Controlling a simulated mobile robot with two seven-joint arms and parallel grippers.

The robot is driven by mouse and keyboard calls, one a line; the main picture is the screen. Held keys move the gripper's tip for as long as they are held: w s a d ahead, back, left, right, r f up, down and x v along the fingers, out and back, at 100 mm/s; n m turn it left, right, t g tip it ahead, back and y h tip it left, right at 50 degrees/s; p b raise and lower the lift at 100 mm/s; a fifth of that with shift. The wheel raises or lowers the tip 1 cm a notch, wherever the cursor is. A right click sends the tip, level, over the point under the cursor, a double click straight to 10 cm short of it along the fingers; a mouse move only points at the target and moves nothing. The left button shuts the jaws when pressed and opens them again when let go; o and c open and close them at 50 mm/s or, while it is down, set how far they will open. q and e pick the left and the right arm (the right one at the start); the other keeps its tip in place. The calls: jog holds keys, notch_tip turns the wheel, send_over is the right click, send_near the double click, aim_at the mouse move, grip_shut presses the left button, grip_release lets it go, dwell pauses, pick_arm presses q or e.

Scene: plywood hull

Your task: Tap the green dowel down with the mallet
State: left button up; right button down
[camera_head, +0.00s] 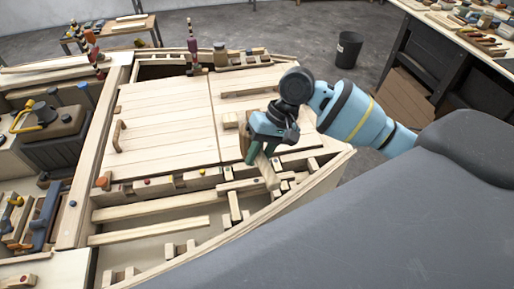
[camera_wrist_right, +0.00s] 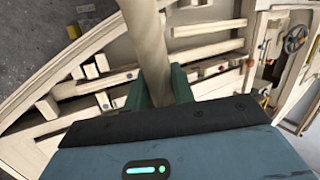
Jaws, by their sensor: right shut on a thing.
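My right gripper (camera_head: 256,150) is over the right part of the plywood hull (camera_head: 165,125). It is shut on a pale wooden piece, which I take to be the mallet (camera_head: 267,172). The piece slants down past the fingers in the head view. In the right wrist view the mallet (camera_wrist_right: 150,45) shows as a thick round beige shaft between the teal fingers (camera_wrist_right: 160,90). Its far end is cut off there. I cannot make out the green dowel for certain; the gripper and mallet may hide it. My left gripper is not in view.
Ribs and loose wooden bars (camera_head: 150,210) lie along the hull's near side. A dark box with a yellow handle (camera_head: 38,117) is at left. A bin (camera_head: 348,49) stands on the floor.

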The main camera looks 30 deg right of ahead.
jog(key=shift+m+t, duration=0.3)
jog(key=shift+m, duration=0.4)
jog(key=w+f, duration=0.1)
jog(key=w, duration=0.1)
jog(key=w+d+f, duration=0.1)
jog(key=w, duration=0.1)
jog(key=shift+d+f, duration=0.1)
jog(key=shift+f, duration=0.1)
jog(key=shift+w+d+f, duration=0.1)
jog(key=shift+w+f, duration=0.1)
jog(key=shift+f, duration=0.05)
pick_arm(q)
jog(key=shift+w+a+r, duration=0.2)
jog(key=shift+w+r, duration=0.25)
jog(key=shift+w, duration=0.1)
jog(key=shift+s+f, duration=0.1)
pick_arm(e)
jog(key=shift+f, duration=0.15)
